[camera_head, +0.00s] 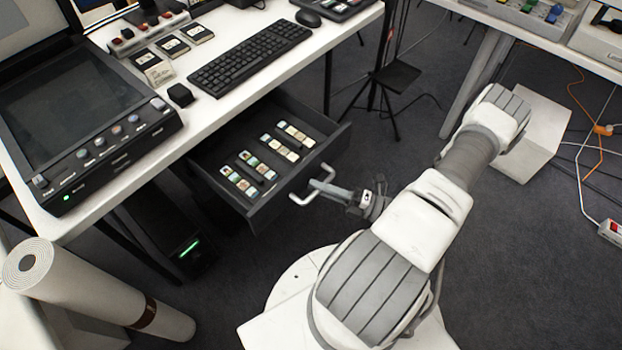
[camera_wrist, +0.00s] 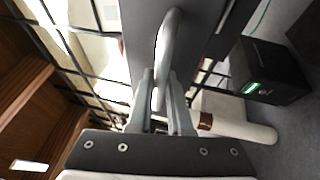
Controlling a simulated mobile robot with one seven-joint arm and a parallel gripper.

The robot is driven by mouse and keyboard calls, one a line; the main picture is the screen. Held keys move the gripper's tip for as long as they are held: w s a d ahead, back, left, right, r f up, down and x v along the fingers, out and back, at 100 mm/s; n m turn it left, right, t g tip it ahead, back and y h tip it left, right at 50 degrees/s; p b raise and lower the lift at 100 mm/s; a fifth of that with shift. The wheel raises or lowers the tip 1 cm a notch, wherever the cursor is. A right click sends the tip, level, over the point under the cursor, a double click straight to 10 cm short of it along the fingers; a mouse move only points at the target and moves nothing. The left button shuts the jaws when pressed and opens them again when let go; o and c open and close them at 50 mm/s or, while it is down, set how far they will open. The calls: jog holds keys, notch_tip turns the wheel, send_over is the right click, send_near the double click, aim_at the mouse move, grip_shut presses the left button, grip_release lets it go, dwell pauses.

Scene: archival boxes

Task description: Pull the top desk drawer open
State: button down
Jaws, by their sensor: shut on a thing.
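The top desk drawer (camera_head: 262,212) is dark grey and stands pulled out from under the white desk (camera_head: 210,106), its inside showing. Several small cards or slides (camera_head: 240,182) lie in rows in it. Its pale bar handle (camera_head: 328,171) is on the front face. My gripper (camera_head: 318,187) reaches the handle from the right and is shut on it. In the wrist view, the two fingers of my gripper (camera_wrist: 160,100) close around the handle (camera_wrist: 170,45), against the dark drawer front (camera_wrist: 137,30). The drawer's back end is hidden under the desktop.
A rolled tube (camera_head: 90,285) leans at lower left. A dark computer case (camera_head: 178,240) with a green light stands under the desk. A white box (camera_head: 535,130) and cables lie to the right. Dark floor between is mostly clear.

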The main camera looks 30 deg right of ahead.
jog(key=shift+s, duration=0.2)
jog(key=c, duration=0.8)
grip_release()
jog(key=shift+c, duration=0.2)
jog(key=v, duration=1.7)
jog(key=shift+s, duration=0.15)
jog(key=shift+d, duration=0.1)
